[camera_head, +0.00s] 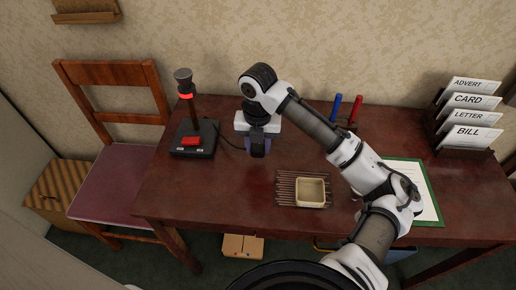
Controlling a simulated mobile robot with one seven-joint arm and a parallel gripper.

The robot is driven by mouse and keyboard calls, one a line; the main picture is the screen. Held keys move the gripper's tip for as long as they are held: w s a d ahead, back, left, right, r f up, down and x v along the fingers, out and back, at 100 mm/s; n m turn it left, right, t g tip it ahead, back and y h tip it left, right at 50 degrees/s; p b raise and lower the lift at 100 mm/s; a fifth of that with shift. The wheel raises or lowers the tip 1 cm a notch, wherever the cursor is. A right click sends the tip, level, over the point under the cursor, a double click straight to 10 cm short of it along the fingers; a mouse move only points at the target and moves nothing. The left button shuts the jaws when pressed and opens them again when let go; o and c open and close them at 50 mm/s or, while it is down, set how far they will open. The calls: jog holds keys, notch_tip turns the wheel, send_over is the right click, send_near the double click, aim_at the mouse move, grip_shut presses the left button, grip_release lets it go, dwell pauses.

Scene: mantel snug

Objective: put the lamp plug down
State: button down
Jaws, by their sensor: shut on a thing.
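The lamp (187,122) stands upright at the left of the desk, with a dark base, a red button and a red band on its post. Its dark cord runs right from the base toward my gripper (258,146). My gripper points down over the back middle of the desk, shut on the dark lamp plug (258,149). The plug is mostly hidden by the fingers. I cannot tell whether it touches the desk top.
A slatted rack (286,190) with a cream square dish (311,181) is in front. A blue-handled tool (336,107) and a red-handled one (355,110) stand behind my arm. A letter sorter (466,145) and green clipboard (433,210) are right. Bare desk (215,185) lies front left.

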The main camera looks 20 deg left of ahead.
aim_at(258, 147)
jog(key=shift+f, duration=1.05)
jog(key=shift+f+b, duration=0.45)
jog(key=shift+f, duration=0.2)
jog(key=c, duration=0.9)
grip_release()
jog(key=shift+c, duration=0.2)
jog(key=shift+r, duration=0.15)
jog(key=shift+r+p, duration=0.3)
jog(key=shift+p, duration=0.1)
notch_tip(258, 147, up, 12)
jog(key=shift+r+b, duration=0.2)
jog(key=shift+b, duration=0.15)
jog(key=shift+s, duration=0.1)
